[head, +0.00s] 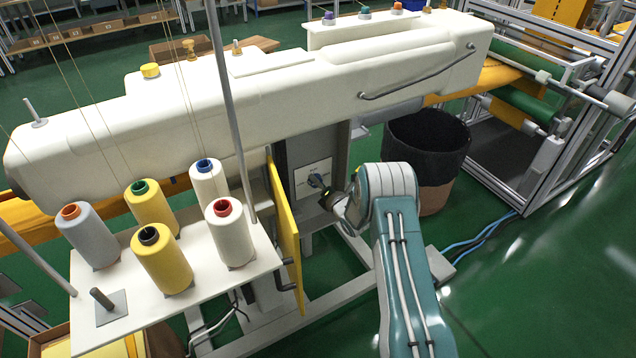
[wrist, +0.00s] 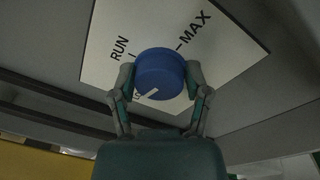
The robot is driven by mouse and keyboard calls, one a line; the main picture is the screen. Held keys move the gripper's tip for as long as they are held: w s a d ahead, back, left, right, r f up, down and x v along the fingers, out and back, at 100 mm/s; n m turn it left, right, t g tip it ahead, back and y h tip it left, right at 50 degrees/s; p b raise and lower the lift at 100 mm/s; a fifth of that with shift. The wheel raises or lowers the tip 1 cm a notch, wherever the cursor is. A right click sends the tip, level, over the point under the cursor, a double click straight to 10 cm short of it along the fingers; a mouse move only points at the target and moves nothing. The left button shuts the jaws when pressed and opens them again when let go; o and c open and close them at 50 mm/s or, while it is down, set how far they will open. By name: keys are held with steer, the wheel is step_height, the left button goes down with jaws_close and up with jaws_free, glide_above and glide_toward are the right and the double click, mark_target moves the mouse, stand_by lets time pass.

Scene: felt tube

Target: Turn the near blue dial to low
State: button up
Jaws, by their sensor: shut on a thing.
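The blue dial (wrist: 160,68) sits on a white label plate (wrist: 108,52) in the wrist view. A third label at the lower left is mostly hidden. The dial's white pointer mark (wrist: 149,94) points down and left, towards that hidden lettering. My gripper (wrist: 160,76) is shut on the dial, one finger on each side.
An open yellow door (head: 284,232) stands left of the dial panel. A thread stand (head: 120,300) with several cones is further left. A dark bin (head: 425,140) stands behind my arm to the right. Green floor (head: 540,300) is clear at the right.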

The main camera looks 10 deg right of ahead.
steer(key=shift+s+a+f+n, duration=0.2)
steer(key=shift+f+n, duration=0.2)
steer(key=shift+n, duration=0.7)
steer(key=o, duration=1.1)
steer(key=shift+f, duration=0.1)
steer(key=shift+o, duration=0.2)
steer(key=shift+w+r, duration=0.1)
steer(key=shift+r, duration=0.15)
steer(key=v, duration=1.2)
steer(key=shift+r, duration=0.15)
